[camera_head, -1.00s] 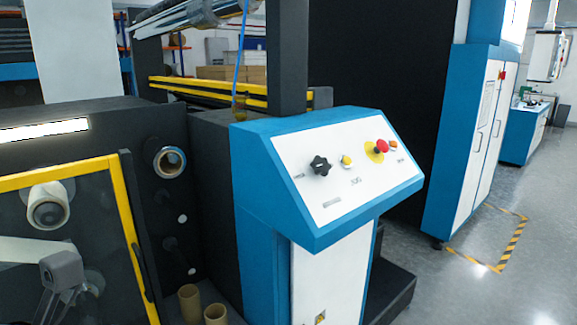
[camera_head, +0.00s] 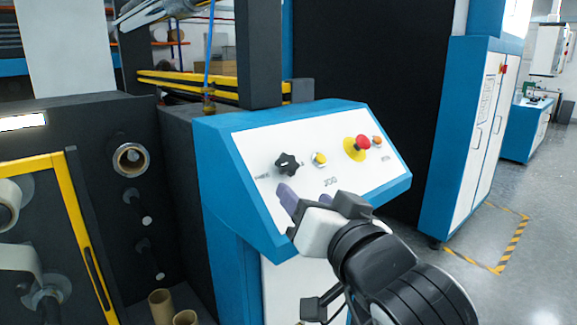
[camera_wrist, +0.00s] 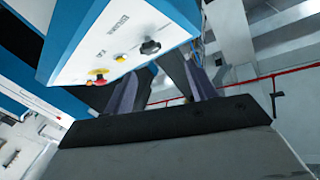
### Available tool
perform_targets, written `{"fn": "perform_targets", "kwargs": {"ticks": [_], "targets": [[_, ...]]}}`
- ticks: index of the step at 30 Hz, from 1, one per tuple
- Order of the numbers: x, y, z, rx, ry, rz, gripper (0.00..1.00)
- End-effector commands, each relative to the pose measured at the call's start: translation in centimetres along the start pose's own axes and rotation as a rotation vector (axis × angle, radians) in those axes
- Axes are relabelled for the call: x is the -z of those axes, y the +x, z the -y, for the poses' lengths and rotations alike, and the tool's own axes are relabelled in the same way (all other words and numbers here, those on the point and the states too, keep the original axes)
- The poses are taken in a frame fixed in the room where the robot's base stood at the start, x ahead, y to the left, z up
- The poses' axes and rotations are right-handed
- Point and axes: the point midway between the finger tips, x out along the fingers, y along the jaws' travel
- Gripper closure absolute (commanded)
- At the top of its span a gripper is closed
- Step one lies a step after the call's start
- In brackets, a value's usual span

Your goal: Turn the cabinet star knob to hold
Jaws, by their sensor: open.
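The black star knob (camera_head: 287,163) sits at the left of the white sloping panel (camera_head: 330,190) on the blue console. My gripper (camera_head: 286,193) is in front of the panel's lower left part, with its purple-grey fingers just below the knob in the picture. In the wrist view the knob (camera_wrist: 150,46) shows just beyond my open, empty gripper (camera_wrist: 160,78), near the finger ends. The gripper looks apart from the knob, but the exact distance is hard to tell.
A yellow button (camera_head: 320,159) and a red emergency stop (camera_head: 362,143) on a yellow plate stand right of the knob. A small orange-red button (camera_head: 377,141) is beyond them. A dark machine with a yellow-framed door (camera_head: 85,220) stands left. Cardboard tubes (camera_head: 162,305) stand low beside the console.

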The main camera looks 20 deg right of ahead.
Motion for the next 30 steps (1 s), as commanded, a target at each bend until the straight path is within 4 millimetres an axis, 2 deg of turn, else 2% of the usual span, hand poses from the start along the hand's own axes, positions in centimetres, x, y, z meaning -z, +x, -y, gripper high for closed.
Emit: {"fn": "perform_targets", "kwargs": {"ticks": [2, 5, 11, 18, 24, 30], "targets": [[0.6, -0.5, -1.1, -0.049, -0.032, -0.016, 0.43], [0.9, -0.3, -1.5, -0.066, -0.043, -0.02, 0.43], [1.2, 1.7, -1.4, -0.06, -0.036, -0.017, 0.43], [1.3, 5.2, -1.4, -0.059, -0.036, -0.015, 0.43], [1.1, 9.5, -1.8, -0.057, -0.037, -0.016, 0.43], [1.1, 12.2, -2.1, -0.058, -0.038, -0.019, 0.43]]}}
